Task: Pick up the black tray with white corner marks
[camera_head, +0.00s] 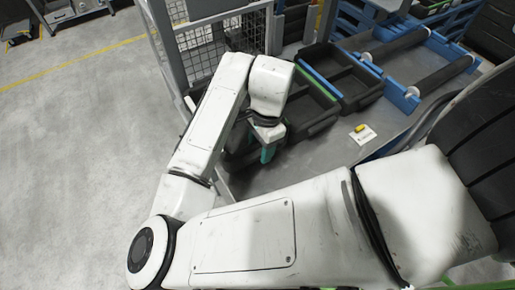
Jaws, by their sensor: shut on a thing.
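My gripper (267,153), with teal fingers, points down at the edge of a black tray (241,158) on the grey table, left of the other trays. It is shut on the rim of this tray. My arm hides much of the tray, and I cannot make out white corner marks on it. Another black tray (312,122) with a green edge stands just right and behind.
A blue frame (403,101) with dark rollers stands beyond. A wire mesh cage (203,49) rises behind the trays. Open floor (70,150) lies left.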

